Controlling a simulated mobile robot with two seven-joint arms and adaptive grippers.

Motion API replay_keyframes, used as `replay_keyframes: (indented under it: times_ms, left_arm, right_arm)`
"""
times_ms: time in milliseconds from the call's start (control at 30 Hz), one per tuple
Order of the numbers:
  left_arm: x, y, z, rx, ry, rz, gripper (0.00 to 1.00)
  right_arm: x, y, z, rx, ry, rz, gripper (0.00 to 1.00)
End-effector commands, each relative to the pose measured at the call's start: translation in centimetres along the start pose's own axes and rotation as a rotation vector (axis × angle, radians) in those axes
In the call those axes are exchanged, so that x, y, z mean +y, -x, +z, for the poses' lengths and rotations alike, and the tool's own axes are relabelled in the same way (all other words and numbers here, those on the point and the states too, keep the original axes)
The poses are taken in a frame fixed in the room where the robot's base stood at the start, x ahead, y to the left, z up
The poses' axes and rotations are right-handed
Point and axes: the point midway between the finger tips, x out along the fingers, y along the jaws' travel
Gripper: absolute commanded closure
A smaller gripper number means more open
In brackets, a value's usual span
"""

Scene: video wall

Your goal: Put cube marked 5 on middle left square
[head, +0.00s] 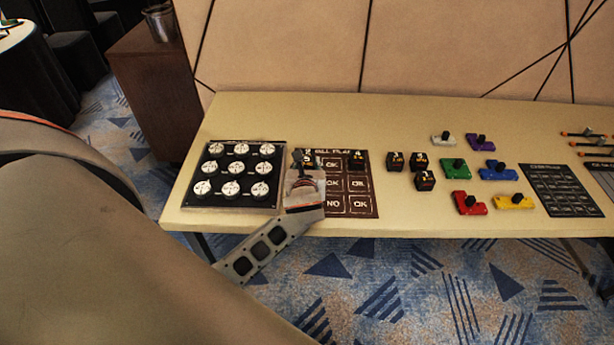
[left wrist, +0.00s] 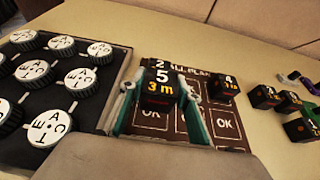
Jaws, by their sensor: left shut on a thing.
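The black cube marked 5 (left wrist: 160,90), with "3 m" under the number, is between the fingers of my left gripper (left wrist: 160,106). In the head view my left gripper (head: 302,172) is over the left column of the brown board (head: 345,205) and hides much of that column. Whether the cube touches the board or hangs just above it, I cannot tell. A cube marked 2 (left wrist: 157,64) stands just behind it at the board's top left. A cube marked 4 (head: 357,159) is on the top right square. My right gripper is not in view.
A black panel with several white round dials (head: 232,173) lies close left of the board. Loose black cubes (head: 420,160) stand to the right, then coloured blocks (head: 455,169) and a dark board (head: 560,190). The table (head: 400,218) is bare along its front edge.

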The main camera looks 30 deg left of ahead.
Motion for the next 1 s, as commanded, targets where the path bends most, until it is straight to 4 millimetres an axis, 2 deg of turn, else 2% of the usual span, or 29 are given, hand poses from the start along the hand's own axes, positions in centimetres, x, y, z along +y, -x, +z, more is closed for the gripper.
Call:
replay_keyframes:
  times_ms: [167, 400, 800, 833, 867, 1000]
  left_arm:
    - [0.0, -0.4, -1.1, 0.001, -0.002, 0.001, 0.90]
    - [0.0, -1.7, -4.1, 0.001, -0.002, 0.000, 0.90]
    - [0.0, -1.8, -4.4, 0.000, 0.000, 0.000, 0.90]
    - [0.0, -1.8, -4.4, 0.001, 0.000, 0.000, 0.60]
    - [0.0, -1.8, -4.4, 0.001, 0.000, 0.000, 0.52]
    - [0.0, -1.8, -4.4, 0.001, 0.000, 0.000, 0.51]
  right_arm:
    - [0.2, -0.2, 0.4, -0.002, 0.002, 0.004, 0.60]
    - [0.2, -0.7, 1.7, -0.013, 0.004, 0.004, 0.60]
    - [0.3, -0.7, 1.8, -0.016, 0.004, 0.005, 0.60]
    - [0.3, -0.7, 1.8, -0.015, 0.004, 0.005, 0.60]
    - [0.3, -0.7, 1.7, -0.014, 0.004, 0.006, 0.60]
    - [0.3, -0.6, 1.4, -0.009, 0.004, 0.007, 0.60]
